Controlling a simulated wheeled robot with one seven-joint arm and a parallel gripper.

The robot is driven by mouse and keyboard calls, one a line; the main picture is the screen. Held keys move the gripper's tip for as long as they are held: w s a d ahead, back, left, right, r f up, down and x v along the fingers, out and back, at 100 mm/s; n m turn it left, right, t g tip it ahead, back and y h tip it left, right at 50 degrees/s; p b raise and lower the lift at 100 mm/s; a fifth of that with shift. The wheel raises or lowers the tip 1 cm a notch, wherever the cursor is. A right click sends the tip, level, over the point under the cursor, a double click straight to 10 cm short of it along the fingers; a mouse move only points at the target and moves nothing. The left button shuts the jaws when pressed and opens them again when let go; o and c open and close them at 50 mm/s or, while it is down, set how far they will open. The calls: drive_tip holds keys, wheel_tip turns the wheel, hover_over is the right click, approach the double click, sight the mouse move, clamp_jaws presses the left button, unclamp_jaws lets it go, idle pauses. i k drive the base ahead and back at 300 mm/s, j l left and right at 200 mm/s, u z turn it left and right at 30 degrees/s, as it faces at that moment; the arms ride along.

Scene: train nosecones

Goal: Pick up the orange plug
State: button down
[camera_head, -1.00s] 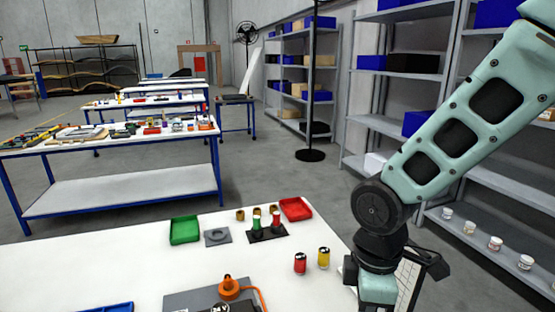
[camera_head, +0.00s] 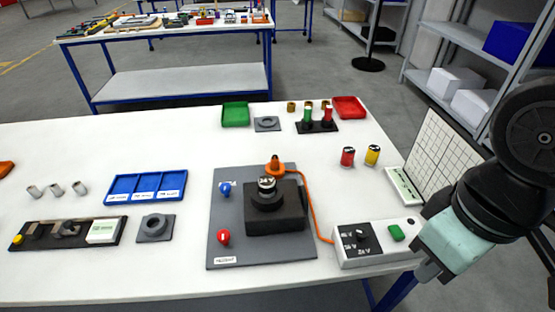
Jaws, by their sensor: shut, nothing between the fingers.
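The orange plug (camera_head: 275,166) is on the grey board (camera_head: 222,250), right behind a black block (camera_head: 276,220) with a round black knob on top. It looks upright. An orange cable runs from it to the right and down to a white box (camera_head: 375,252) with a dial and a green button. My gripper (camera_head: 428,272) is at the lower right, by the table's front right edge and beside the white box, well apart from the plug. Its fingers are small and partly hidden by its body; it is shut and empty.
A blue tray (camera_head: 145,188), a green tray (camera_head: 235,115) and a red tray (camera_head: 349,107) are on the white table. Red (camera_head: 348,157) and yellow (camera_head: 372,155) cylinders stand right of the plug. A gridded panel (camera_head: 440,150) stands at the right edge.

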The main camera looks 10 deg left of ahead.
sight(275, 160)
drive_tip(key=i+j+z, duration=0.1)
drive_tip(key=j+z, duration=0.15)
drive_tip(key=j, duration=0.65)
drive_tip(key=j+z, duration=0.3)
drive_tip(key=j, duration=0.6)
